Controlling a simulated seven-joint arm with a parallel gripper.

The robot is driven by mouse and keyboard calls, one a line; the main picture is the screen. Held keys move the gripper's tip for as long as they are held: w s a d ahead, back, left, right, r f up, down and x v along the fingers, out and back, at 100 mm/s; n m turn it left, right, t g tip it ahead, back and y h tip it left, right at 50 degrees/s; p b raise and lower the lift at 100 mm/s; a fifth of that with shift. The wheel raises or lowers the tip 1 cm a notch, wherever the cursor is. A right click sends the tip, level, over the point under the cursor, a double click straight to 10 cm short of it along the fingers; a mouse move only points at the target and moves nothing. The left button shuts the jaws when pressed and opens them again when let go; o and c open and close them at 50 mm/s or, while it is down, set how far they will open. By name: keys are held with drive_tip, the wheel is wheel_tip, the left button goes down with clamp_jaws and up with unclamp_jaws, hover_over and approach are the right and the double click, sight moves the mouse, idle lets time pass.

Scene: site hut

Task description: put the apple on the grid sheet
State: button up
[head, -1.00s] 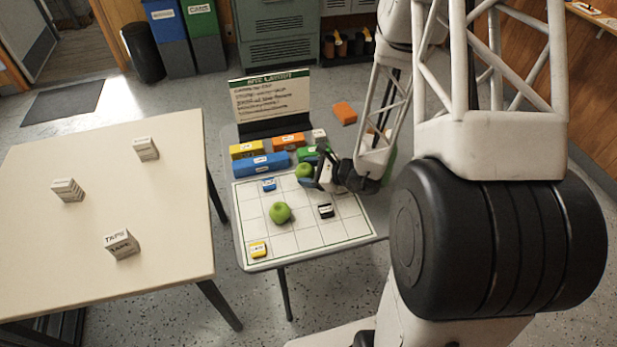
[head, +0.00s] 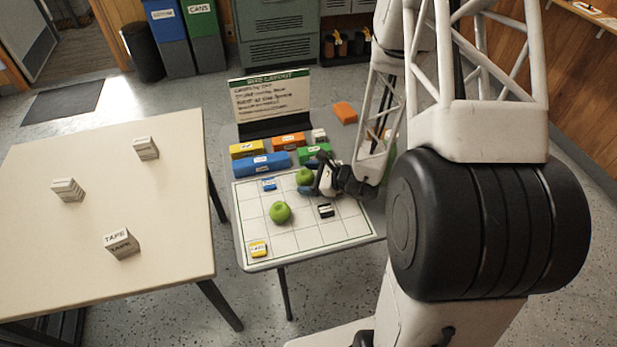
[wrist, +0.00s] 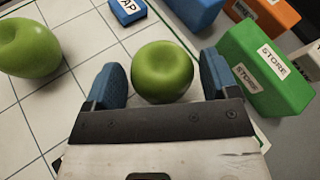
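One green apple (head: 280,212) rests on the middle of the white grid sheet (head: 335,232); it also shows at the left of the wrist view (wrist: 28,48). A second green apple (head: 304,175) is at the sheet's far edge, by the green block. My gripper (head: 308,183) is at this second apple. In the wrist view the second apple (wrist: 162,70) lies between the two blue fingers (wrist: 160,86), with a narrow gap on each side, so the gripper looks open around it. Whether this apple touches the sheet is hidden.
Blue block (head: 262,165), yellow block (head: 247,149), orange block (head: 288,141) and green block (head: 314,152) stand behind the sheet, before a sign board (head: 270,97). Small blue (head: 269,184), black (head: 326,210) and yellow (head: 258,249) blocks sit on the sheet. A table (head: 60,255) stands left.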

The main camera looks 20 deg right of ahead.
sight(312, 177)
drive_tip(key=shift+o, duration=0.3)
drive_tip(key=shift+r, duration=0.1)
drive_tip(key=shift+v, duration=1.3)
drive_tip(key=shift+s+d+r, duration=0.1)
drive_tip(key=shift+d+r, duration=0.1)
drive_tip(key=shift+r, duration=0.05)
wheel_tip(312, 177, up, 7)
drive_tip(key=shift+a+f, duration=0.1)
